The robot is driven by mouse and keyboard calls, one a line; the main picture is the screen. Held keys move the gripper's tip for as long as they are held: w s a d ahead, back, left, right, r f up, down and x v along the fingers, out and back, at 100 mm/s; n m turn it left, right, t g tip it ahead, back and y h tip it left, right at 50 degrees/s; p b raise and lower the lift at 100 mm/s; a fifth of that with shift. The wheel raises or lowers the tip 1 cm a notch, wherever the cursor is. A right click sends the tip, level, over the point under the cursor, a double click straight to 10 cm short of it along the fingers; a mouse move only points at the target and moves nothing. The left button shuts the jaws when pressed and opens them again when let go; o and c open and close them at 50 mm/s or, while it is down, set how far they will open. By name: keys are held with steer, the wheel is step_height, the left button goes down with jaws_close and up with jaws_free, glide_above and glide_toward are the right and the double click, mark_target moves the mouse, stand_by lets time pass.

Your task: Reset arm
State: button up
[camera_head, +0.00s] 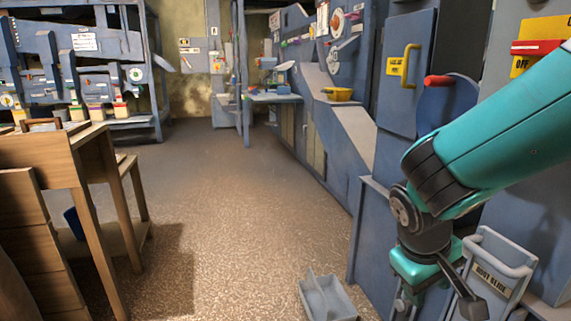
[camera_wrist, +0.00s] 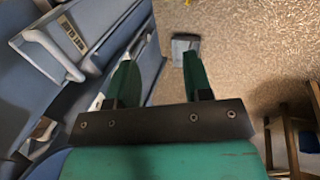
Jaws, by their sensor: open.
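My teal arm reaches in from the right in the head view and bends down beside the blue machine (camera_head: 365,225). The end of my arm is low at the right there, and its fingers are hard to make out. In the wrist view my gripper (camera_wrist: 158,80) shows two green fingers standing well apart. Nothing is between them, so it is open and empty. A labelled bin with a pale handle (camera_head: 497,265) is close beside the end of my arm. The bin also shows at the upper left of the wrist view (camera_wrist: 72,40).
A grey divided tray (camera_head: 327,298) lies on the floor at the bottom. A red lever (camera_head: 438,81) and a yellow handle (camera_head: 403,66) are on the right-hand machine. A wooden desk (camera_head: 75,160) stands left. The middle floor is clear.

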steer(key=s+a+r+n+g+y+p, duration=0.1)
steer(key=s+a+r+n+y, duration=0.1)
steer(key=s+a+r+y, duration=0.45)
steer(key=s+a+r+n+y, duration=0.1)
steer(key=s+a+r+n, duration=0.15)
steer(key=s, duration=0.65)
step_height(320, 180, up, 26)
steer(key=p, duration=2.5)
steer(key=shift+w+d+m, duration=0.2)
steer(key=shift+d+m, duration=0.1)
steer(key=shift+m, duration=0.15)
steer(key=shift+d+f, duration=0.1)
